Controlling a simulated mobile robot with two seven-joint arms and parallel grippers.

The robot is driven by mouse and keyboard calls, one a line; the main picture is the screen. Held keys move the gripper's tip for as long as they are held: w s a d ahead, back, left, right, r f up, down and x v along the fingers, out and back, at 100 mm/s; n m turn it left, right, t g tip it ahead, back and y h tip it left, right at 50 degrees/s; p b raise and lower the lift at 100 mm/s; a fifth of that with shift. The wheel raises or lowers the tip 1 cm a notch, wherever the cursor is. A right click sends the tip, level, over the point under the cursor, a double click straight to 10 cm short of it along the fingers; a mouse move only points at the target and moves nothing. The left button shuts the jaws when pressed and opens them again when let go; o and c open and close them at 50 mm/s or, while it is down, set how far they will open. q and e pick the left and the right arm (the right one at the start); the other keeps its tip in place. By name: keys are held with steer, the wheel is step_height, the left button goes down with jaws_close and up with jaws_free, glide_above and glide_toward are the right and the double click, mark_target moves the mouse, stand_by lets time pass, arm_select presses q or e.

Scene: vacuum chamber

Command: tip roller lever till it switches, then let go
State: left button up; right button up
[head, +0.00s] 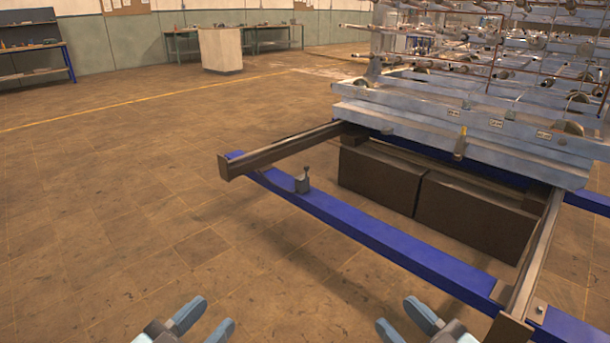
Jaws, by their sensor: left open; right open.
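A small dark grey switch with a short upright lever (303,180) stands on the blue beam (350,222) of the frame, near the beam's left end. It is too small to make out the roller or which way the lever leans. My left gripper (214,314) is at the bottom edge, left of centre, open and empty. My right gripper (396,314) is at the bottom edge, right of centre, open and empty. Both are well apart from the switch and the beam.
Two dark rails (280,150) (540,250) run from the blue beam back to a large metal rack (470,125). Dark brown blocks (380,180) sit under the rack. The floor on the left is clear. A white cabinet (220,50) and benches stand far back.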

steer(key=shift+r+p, duration=0.2)
steer(key=shift+p, duration=0.15)
steer(key=c, duration=0.5)
steer(key=s+r+m+p, duration=0.1)
steer(key=r+p, duration=0.1)
steer(key=p, duration=0.1)
steer(key=s+r+m+p, duration=0.1)
steer(key=r+m+p, duration=0.1)
steer(key=r+p, duration=0.1)
steer(key=a+r+m+t+p, duration=0.1)
steer(key=r+p, duration=0.1)
steer(key=p, duration=0.3)
steer(key=shift+s+a+r+h, duration=0.1)
steer(key=shift+s+r+h, duration=0.05)
steer(key=shift+s+h, duration=0.2)
jaws_close()
arm_select(q)
steer(key=s+d+r+n+t+p, duration=0.1)
steer(key=s+r+n, duration=0.2)
steer(key=r+n, duration=0.2)
step_height(320, 180, up, 3)
steer(key=shift+s+d+n+y, duration=0.2)
steer(key=shift+n+y, duration=0.1)
steer(key=shift+y, duration=0.1)
arm_select(e)
steer(key=shift+s+r+m, duration=0.15)
steer(key=shift+s+m, duration=0.2)
steer(key=shift+m, duration=0.45)
